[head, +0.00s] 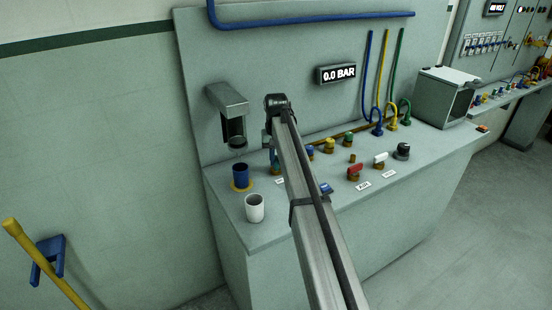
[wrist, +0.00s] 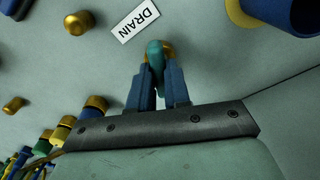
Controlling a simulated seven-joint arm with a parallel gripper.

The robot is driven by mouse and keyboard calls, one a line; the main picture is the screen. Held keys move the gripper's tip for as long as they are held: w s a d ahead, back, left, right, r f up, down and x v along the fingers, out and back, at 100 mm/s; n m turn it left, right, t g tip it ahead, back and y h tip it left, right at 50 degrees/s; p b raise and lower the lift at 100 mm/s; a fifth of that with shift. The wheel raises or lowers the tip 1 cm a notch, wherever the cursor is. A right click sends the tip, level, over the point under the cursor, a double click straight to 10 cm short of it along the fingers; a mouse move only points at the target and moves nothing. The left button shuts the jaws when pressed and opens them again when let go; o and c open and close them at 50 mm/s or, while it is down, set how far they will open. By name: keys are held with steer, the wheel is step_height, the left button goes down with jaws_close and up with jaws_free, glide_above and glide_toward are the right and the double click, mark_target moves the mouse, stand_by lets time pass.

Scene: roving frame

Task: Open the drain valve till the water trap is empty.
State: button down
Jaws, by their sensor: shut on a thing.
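My gripper (wrist: 155,72) is shut on the teal handle (wrist: 154,50) of the drain valve, its two blue fingers on either side. A brass part (wrist: 169,52) of the valve shows beside the handle, and the DRAIN label (wrist: 135,21) lies just beyond. In the head view my arm hides most of the valve and gripper. The water trap, a grey housing (head: 228,97) with a dark bowl (head: 233,127), hangs on the back panel left of my arm. I cannot make out its water level. A blue cup (head: 241,176) stands below it on a yellow ring (head: 242,187).
A white cup (head: 254,209) stands near the bench's front left edge. Right of my arm are a red-handled valve (head: 355,170), a white-handled valve (head: 380,160) and a black knob (head: 403,150). A grey box (head: 443,100) sits at the bench's right end.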

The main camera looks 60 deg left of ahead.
mark_target(276, 160)
steer(key=n, duration=0.4)
steer(key=shift+n, duration=0.4)
stand_by(0.4)
steer(key=c, duration=1.1)
jaws_free()
step_height(276, 160, up, 14)
steer(key=shift+f, duration=0.1)
